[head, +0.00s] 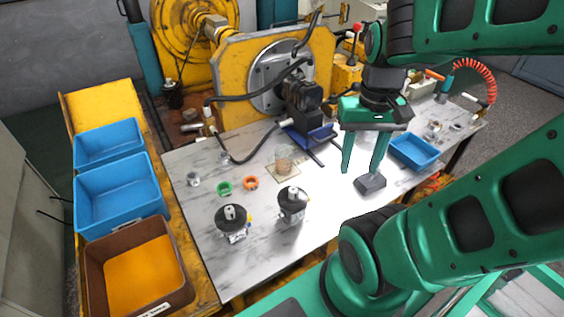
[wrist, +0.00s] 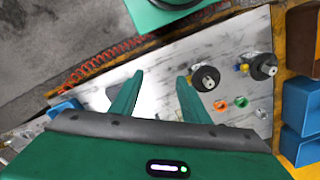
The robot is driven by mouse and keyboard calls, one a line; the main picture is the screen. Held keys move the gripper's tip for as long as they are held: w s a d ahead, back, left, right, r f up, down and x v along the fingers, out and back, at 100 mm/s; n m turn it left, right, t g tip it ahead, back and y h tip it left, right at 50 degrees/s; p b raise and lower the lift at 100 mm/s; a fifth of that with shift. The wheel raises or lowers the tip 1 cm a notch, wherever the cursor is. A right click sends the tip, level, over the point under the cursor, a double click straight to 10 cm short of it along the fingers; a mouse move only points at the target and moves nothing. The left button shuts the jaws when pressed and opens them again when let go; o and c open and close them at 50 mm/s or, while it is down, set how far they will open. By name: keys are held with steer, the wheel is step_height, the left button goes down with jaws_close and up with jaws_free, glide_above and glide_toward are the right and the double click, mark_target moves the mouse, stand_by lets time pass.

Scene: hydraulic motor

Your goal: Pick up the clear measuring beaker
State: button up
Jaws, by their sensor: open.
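The clear measuring beaker (head: 284,160) stands upright on a small tan square pad (head: 282,177) near the middle of the marble-topped table in the head view. I cannot make it out in the wrist view, where my finger may cover it. My gripper (head: 361,171) is open and empty, pointing down above the table to the right of the beaker and well apart from it. In the wrist view its two green fingers (wrist: 160,76) are spread, with pale table top between them.
Two black-topped parts (head: 292,200) (head: 232,218), an orange ring (head: 251,183) and a green ring (head: 224,188) lie left and front of the beaker. The motor (head: 302,100) with black hoses stands behind. A dark grey block (head: 370,184) and blue tray (head: 415,151) are right.

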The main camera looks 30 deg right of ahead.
steer(key=o, duration=0.5)
steer(key=shift+s+r, duration=0.2)
steer(key=shift+s, duration=0.25)
steer(key=shift+o, duration=0.2)
steer(key=shift+w+d+f+n, duration=0.15)
steer(key=shift+w+n, duration=0.1)
steer(key=shift+n, duration=0.15)
steer(key=n+t+y, duration=0.7)
steer(key=n+y, duration=0.3)
steer(key=n, duration=0.6)
glide_toward(283, 163)
steer(key=d+f, duration=0.1)
steer(key=w+d+f, duration=0.1)
steer(key=f, duration=0.1)
steer(key=shift+w+f, duration=0.15)
steer(key=shift+w, duration=0.1)
steer(key=shift+w+d+f+t+y, duration=0.15)
steer(key=shift+w+d+t+y, duration=0.15)
steer(key=shift+d+t, duration=0.15)
steer(key=shift+w+a+f+t, duration=0.1)
steer(key=shift+t, duration=0.15)
steer(key=x, duration=0.5)
steer(key=shift+a, duration=0.2)
steer(key=x, duration=0.4)
steer(key=shift+s+a, duration=0.2)
steer(key=shift+s, duration=0.05)
steer(key=shift+w+a+f, duration=0.2)
steer(key=shift+w+a, duration=0.1)
steer(key=shift+a, duration=0.1)
